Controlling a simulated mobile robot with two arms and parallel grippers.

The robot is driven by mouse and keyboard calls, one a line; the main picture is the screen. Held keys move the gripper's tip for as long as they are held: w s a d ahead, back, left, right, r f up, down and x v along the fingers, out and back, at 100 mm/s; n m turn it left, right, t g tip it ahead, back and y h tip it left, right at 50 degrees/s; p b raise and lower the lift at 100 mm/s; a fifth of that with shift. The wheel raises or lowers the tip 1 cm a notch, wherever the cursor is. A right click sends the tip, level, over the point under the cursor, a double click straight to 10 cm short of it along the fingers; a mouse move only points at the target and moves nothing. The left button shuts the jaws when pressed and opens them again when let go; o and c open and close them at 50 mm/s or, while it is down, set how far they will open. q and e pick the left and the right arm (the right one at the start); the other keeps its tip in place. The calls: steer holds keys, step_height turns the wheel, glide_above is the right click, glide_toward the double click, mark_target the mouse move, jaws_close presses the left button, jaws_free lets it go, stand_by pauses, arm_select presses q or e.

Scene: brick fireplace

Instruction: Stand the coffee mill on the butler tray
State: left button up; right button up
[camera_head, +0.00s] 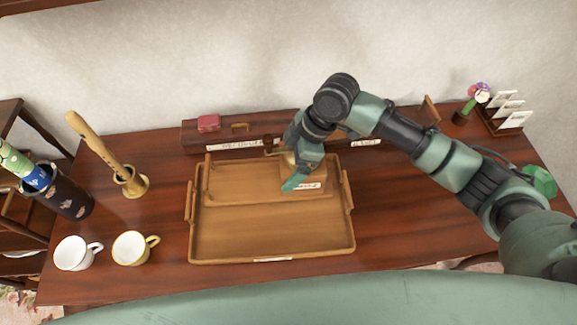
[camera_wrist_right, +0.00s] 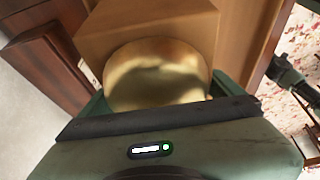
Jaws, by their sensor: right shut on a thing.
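The butler tray (camera_head: 270,240) is a wooden tray with raised sides and handles, lying in the middle of the table. The coffee mill has a wooden box body with a brass dome (camera_wrist_right: 155,75) and a dark crank knob (camera_head: 268,141). It is at the far right part of the tray, inside its outline in the head view. My right gripper (camera_head: 303,176) is shut on the brass dome, and the wooden box (camera_wrist_right: 150,22) shows beyond it in the wrist view. The mill looks upright; I cannot tell whether its base touches the tray.
A long dark box (camera_head: 195,135) with a red item (camera_head: 208,123) stands behind the tray. A card rack (camera_head: 505,118) stands far right. The tray's front is empty.

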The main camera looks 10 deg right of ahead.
steer(key=shift+f, duration=1.25)
steer(key=shift+f, duration=0.1)
steer(key=o, duration=1.7)
steer(key=shift+f, duration=0.15)
steer(key=b+v, duration=0.1)
steer(key=v, duration=1.1)
